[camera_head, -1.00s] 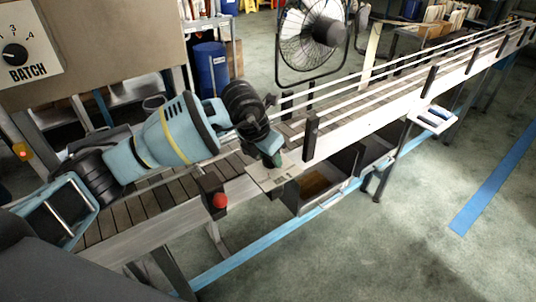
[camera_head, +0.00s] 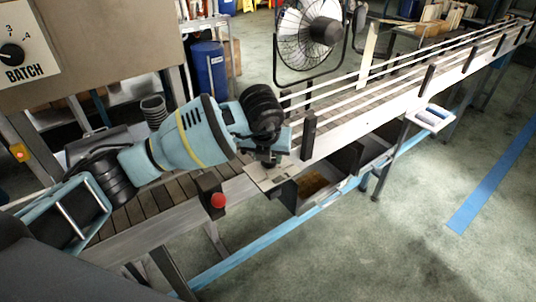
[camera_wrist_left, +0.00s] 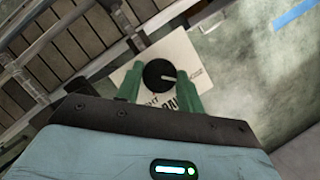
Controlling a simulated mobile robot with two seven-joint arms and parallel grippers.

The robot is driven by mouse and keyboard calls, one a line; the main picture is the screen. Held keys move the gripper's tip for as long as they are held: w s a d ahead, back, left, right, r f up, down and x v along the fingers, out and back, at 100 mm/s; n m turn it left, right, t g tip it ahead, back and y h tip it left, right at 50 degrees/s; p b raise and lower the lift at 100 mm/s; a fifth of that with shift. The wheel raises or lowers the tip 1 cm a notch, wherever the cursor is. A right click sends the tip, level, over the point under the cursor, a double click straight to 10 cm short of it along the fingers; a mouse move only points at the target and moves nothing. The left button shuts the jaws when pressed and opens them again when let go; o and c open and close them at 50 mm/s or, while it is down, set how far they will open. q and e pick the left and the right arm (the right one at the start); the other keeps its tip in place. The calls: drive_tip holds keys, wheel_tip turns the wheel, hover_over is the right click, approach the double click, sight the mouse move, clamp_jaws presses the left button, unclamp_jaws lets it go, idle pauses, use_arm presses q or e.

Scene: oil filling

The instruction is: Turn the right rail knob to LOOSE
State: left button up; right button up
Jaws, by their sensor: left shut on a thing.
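The rail knob (camera_wrist_left: 158,74) is round and black with a white pointer line, on a pale plate (camera_wrist_left: 182,45) in the left wrist view. The line points right, toward the partly covered LOOSE lettering. In the head view the left gripper (camera_head: 268,164) is down at the plate (camera_head: 263,180) on the conveyor's near edge, and the arm hides the knob. My right gripper is not in view.
The slatted conveyor (camera_head: 140,208) with white guide rails runs to the far right. A red button (camera_head: 218,200) sits on its near side. An open bin (camera_head: 318,188) hangs below the edge. A BATCH dial panel (camera_head: 30,50) is at upper left.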

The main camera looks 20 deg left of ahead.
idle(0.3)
use_arm(q)
drive_tip(key=o, duration=1)
drive_tip(key=shift+v, duration=3.95)
